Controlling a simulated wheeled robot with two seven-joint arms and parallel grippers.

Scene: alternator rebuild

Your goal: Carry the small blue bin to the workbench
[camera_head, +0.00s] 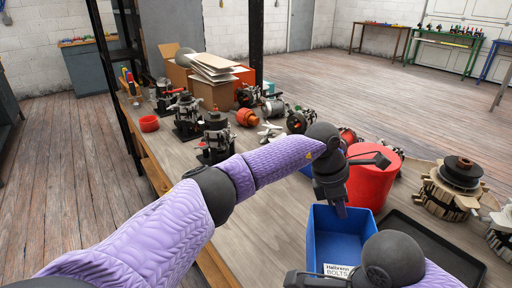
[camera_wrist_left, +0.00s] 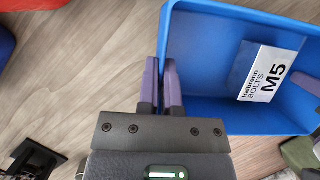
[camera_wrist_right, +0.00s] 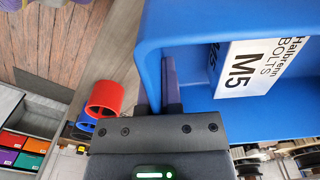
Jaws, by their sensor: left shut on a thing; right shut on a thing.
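The small blue bin (camera_head: 333,236) is at the lower middle of the head view, with a white label reading "Halbrenn BOLTS". "M5" also shows on the label in the wrist views. My left gripper (camera_head: 341,209) is shut on the bin's far wall; its fingers pinch the blue rim (camera_wrist_left: 164,45) in the left wrist view. My right gripper (camera_wrist_right: 160,85) is shut on another wall of the bin (camera_wrist_right: 190,40).
A red bucket (camera_head: 373,178) stands just beyond the bin. A black tray (camera_head: 440,245) lies to its right, with a copper-and-black stator stack (camera_head: 452,187) behind. Alternator parts and cardboard boxes (camera_head: 212,92) crowd the far bench. Bare wood lies left of the bin.

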